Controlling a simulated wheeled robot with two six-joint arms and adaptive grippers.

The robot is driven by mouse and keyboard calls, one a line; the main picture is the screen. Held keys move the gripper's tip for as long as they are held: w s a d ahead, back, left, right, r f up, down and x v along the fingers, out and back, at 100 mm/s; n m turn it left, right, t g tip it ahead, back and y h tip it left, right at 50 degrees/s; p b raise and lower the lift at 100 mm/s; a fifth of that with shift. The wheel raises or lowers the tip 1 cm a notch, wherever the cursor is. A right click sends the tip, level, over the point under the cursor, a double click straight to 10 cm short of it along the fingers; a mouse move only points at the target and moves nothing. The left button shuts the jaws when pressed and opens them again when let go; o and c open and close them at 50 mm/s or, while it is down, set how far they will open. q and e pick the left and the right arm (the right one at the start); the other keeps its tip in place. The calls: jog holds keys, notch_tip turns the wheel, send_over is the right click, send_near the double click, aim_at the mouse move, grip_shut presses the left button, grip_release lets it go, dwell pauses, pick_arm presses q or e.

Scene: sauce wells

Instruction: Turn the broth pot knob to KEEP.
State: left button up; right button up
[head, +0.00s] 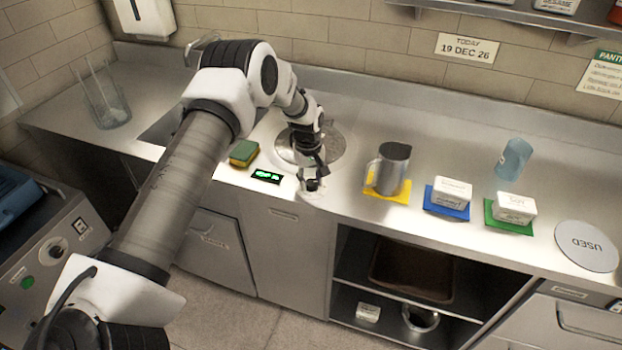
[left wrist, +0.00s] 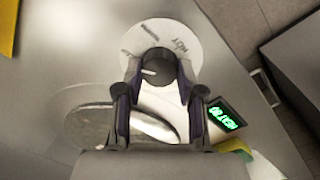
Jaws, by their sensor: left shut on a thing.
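The dark round knob (left wrist: 158,64) sits on a pale round dial plate (left wrist: 196,48) in the left wrist view. A short white mark shows on the knob's left side in that view. One word on the plate looks like HOT; other lettering at the plate's left is too blurred to read. My left gripper (left wrist: 158,74) is shut on the knob, one finger on each side. In the head view my left gripper (head: 312,170) points down over the dial plate (head: 314,191) and hides most of the knob. The round metal lid (head: 340,150) lies just behind it.
A lit green display (head: 266,176) and a yellow-green sponge (head: 243,154) lie left of the dial. A metal jug (head: 391,170) on a yellow mat stands right, then white containers (head: 452,190) on mats. A blue cup (head: 514,158) and a USED disc (head: 587,246) are farther right.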

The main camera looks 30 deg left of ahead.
aim_at(308, 182)
pick_arm(q)
jog(key=shift+s+f, duration=0.15)
jog(key=shift+f, duration=0.1)
jog(key=o, duration=1.1)
jog(key=shift+o, duration=0.2)
jog(key=shift+r, duration=0.2)
notch_tip(308, 182, up, 12)
jog(key=shift+a+f, duration=0.2)
jog(key=shift+a, duration=0.05)
jog(key=shift+s, duration=0.15)
